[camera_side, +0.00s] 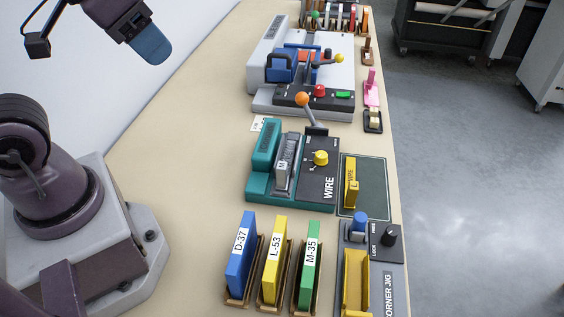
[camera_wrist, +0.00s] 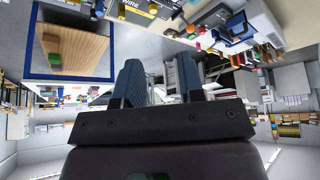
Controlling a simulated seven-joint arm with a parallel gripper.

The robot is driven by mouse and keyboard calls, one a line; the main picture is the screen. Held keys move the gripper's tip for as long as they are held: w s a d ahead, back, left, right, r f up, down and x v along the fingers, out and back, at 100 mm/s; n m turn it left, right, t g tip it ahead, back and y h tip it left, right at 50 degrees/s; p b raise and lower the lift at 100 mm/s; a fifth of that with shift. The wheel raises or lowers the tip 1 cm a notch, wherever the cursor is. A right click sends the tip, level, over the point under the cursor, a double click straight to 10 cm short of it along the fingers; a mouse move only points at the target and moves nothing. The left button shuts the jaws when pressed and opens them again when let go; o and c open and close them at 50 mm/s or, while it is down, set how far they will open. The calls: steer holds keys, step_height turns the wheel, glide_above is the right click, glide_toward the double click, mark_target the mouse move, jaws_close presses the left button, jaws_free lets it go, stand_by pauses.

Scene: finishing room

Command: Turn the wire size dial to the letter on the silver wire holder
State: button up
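The wire size dial (camera_side: 320,158) is a yellow knob on the black panel (camera_side: 316,183) marked WIRE, on the right of a teal machine (camera_side: 262,160). The letter its pointer faces is too small to read. The silver wire holder (camera_side: 283,179) stands upright in the teal machine, left of the dial. It has a small pale label whose letter I cannot read surely. My gripper (camera_wrist: 158,72) has its two blue fingers apart with nothing between them. In the side view my gripper (camera_side: 150,45) hangs at the upper left, far from the dial.
An orange-knobbed lever (camera_side: 303,99) rises behind the dial. A yellow WIRE piece (camera_side: 351,188) stands on a green mat (camera_side: 374,196) to its right. Blue (camera_side: 239,262), yellow (camera_side: 273,265) and green (camera_side: 308,269) labelled blocks stand in front.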

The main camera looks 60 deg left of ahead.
steer(key=o, duration=0.3)
steer(key=shift+o, duration=0.6)
steer(key=shift+w+f, duration=0.1)
steer(key=shift+f, duration=0.25)
steer(key=n+g, duration=0.5)
steer(key=g, duration=0.1)
glide_toward(322, 154)
steer(key=f, duration=0.9)
steer(key=shift+s+f, duration=0.2)
steer(key=shift+s, duration=0.05)
steer(key=shift+m, duration=0.3)
steer(key=c, duration=0.9)
